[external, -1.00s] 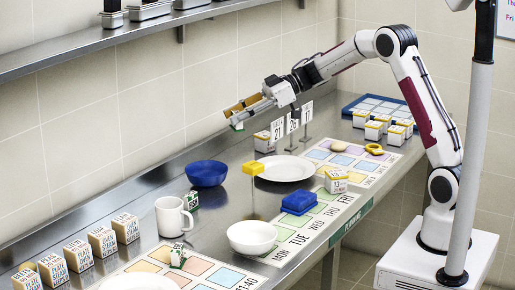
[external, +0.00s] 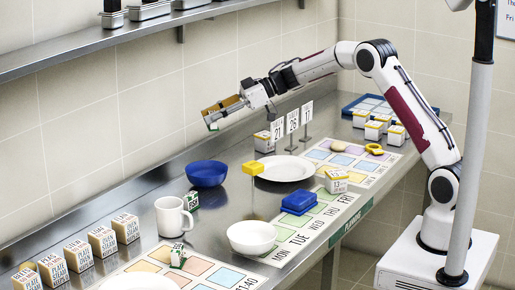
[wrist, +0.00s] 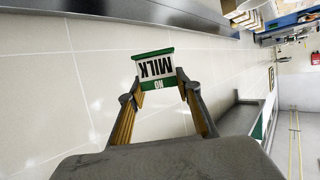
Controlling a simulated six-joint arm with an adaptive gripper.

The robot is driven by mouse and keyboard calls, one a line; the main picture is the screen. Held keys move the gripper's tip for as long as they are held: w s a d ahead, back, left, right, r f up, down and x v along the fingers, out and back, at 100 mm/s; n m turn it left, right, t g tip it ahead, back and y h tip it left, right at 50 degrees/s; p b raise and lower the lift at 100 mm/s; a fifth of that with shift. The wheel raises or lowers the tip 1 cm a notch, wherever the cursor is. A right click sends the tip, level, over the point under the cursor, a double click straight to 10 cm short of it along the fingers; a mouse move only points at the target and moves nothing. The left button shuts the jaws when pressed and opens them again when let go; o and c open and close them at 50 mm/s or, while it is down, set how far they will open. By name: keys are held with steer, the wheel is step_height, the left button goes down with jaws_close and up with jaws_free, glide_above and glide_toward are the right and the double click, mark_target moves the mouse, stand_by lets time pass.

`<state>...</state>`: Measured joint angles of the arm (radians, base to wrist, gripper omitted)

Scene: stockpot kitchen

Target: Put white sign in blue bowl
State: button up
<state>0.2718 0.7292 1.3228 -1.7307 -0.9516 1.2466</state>
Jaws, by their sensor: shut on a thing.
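A small white sign (wrist: 154,68) with green edges and the words "NO MILK" is held between my fingertips in the wrist view. My gripper (external: 217,113) is shut on it, and the sign also shows small at the fingertips in the external view (external: 212,125). The gripper holds it in the air, well above the counter. The blue bowl (external: 206,174) stands on the steel counter, below the gripper in the picture. Its inside looks empty from here, though its bottom is partly hidden. The bowl is not seen in the wrist view.
Number signs (external: 292,122) on stands and a white plate (external: 285,168) are right of the bowl. A white mug (external: 172,216) and a green-and-white sign (external: 191,200) are in front of it. A white bowl (external: 252,237) stands nearer. A shelf (external: 120,42) runs along the wall.

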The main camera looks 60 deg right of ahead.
steer(key=shift+f, duration=1.35)
step_height(320, 180, down, 6)
steer(key=shift+f, duration=0.15)
steer(key=shift+f, duration=1.85)
steer(key=shift+f, duration=0.6)
steer(key=o, duration=1.2)
steer(key=shift+c, duration=0.2)
steer(key=shift+r, duration=0.15)
